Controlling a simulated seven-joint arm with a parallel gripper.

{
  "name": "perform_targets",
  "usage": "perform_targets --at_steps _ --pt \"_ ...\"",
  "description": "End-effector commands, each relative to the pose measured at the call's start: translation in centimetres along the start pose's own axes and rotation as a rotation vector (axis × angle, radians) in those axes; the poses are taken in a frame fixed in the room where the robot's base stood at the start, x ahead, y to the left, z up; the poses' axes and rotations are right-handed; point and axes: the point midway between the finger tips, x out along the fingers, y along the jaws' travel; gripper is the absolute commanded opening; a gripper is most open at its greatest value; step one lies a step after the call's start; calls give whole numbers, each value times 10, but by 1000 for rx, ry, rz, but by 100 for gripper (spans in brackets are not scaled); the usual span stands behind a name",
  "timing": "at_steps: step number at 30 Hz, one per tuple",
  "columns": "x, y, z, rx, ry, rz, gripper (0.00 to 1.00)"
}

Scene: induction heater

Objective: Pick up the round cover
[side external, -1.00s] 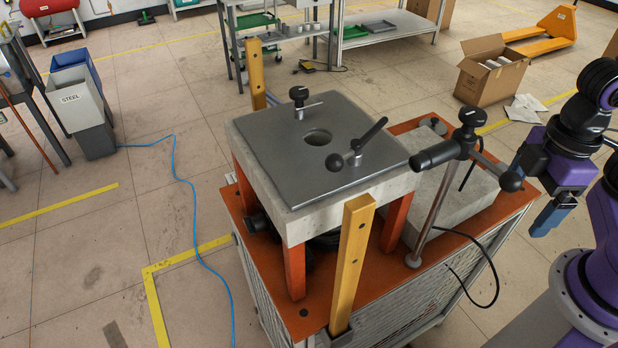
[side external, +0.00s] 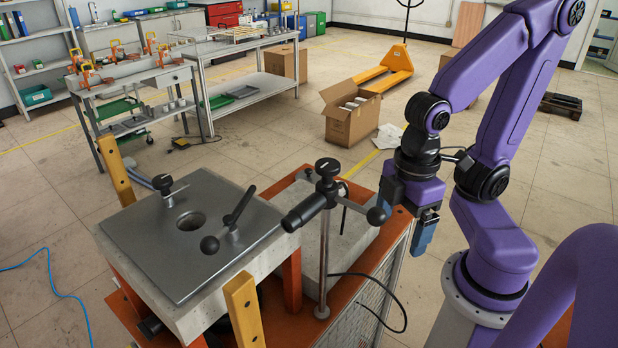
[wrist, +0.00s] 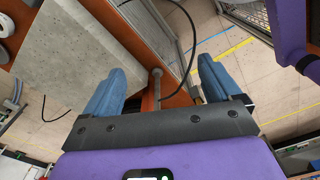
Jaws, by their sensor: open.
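My gripper (side external: 412,228) hangs in the air to the right of the orange cart, with blue fingers pointing down. In the wrist view the two blue fingers of my gripper (wrist: 160,82) are wide apart with nothing between them. No round cover is clearly seen. A pale round thing (wrist: 6,25) is cut off at the left edge of the wrist view; I cannot tell what it is. The grey plate (side external: 150,236) on the heater has an uncovered round hole (side external: 191,221), with a black lever handle (side external: 230,222) and a black knob clamp (side external: 163,184) around it.
A post with a black clamp (side external: 326,200) stands on the cart (side external: 349,300) between heater and gripper. A concrete slab (side external: 315,222) lies behind it. A black cable (side external: 395,290) loops off the cart. Yellow posts (side external: 242,310) flank the heater.

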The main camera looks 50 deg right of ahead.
Motion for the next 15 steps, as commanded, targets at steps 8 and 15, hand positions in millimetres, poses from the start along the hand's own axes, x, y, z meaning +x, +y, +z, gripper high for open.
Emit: perform_targets --at_steps 8,15 --pt "0 0 0 0 0 0 100" --pt "-2 6 -8 -13 -1 1 100"
